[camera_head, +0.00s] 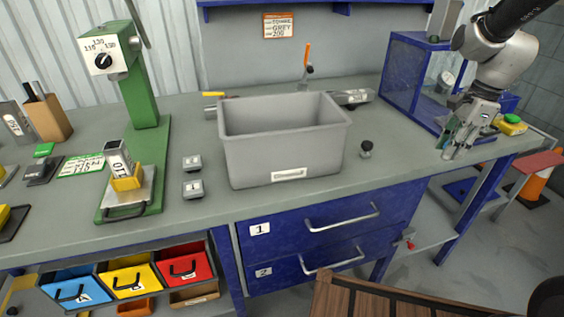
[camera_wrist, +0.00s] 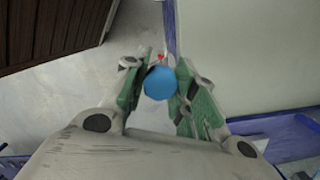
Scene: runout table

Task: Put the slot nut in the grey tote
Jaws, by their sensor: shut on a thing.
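The grey tote (camera_head: 288,150) stands open-topped in the middle of the bench, with a pale label on its front. The part of its inside that shows is bare; its floor is mostly hidden by the front wall. My gripper (camera_head: 451,146) is over the bench's right end, well to the right of the tote. In the wrist view my gripper (camera_wrist: 162,84) has its green pads shut on a small blue many-sided piece (camera_wrist: 160,83), which I take to be the slot nut. The piece cannot be made out in the head view.
A dark knob (camera_head: 366,148) stands on the bench between tote and gripper. A blue open frame (camera_head: 404,75) stands behind, near the gripper. A green press (camera_head: 141,100) is left of the tote, with two small weights (camera_head: 193,188) between. A yellow-green sponge (camera_head: 511,124) lies right.

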